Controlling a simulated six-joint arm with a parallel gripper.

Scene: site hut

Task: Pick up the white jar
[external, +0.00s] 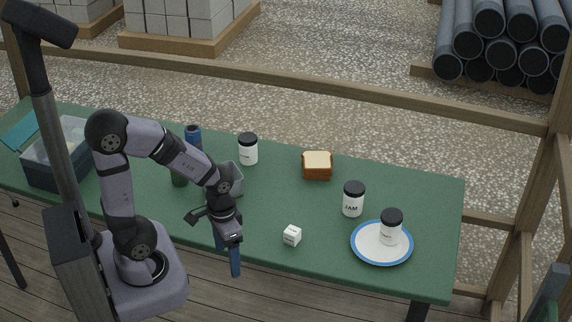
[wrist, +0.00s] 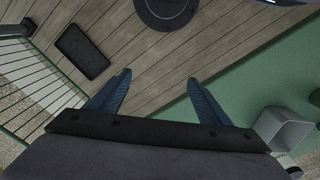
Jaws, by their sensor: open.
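Three white jars with black lids stand upright on the green table (external: 270,215). One jar (external: 248,152) is at the back middle, one marked JAM (external: 352,203) is towards the right, and one (external: 390,233) stands on a blue-rimmed white plate (external: 366,250). My gripper (external: 228,258) is open and empty, pointing down by the table's front edge, left of the white cube and well away from every jar.
A small white cube (external: 292,236) and a bread loaf (external: 317,167) lie mid-table. A grey container (external: 232,178), also in the wrist view (wrist: 283,130), and a blue cylinder (external: 193,134) stand behind my arm. An open box (external: 52,165) is far left.

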